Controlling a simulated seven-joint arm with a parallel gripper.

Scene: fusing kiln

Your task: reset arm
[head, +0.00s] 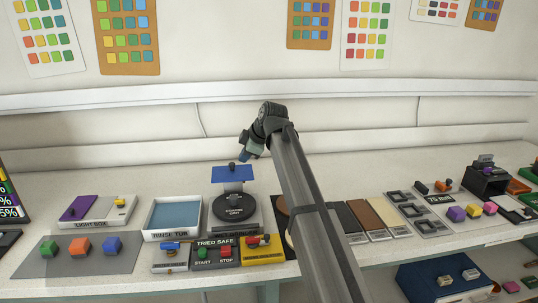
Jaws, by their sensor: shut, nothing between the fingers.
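My arm reaches up from the bottom right of the head view. Its end bends over at the top and points down and left. My gripper (243,157) is shut and empty. It appears in the air in front of the back wall, above a blue square sheet (233,173) with a dark knob. A round black disc (234,208) is just below that sheet in the picture. The fingertips are small and dark, and nothing hangs from them.
A tray marked rinse tub (173,218) and a light box (91,212) stand left. Coloured blocks on a grey mat (53,262) are front left. A start/stop panel (214,251) is front middle. Dark frames (411,208) and a black box (486,182) stand right.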

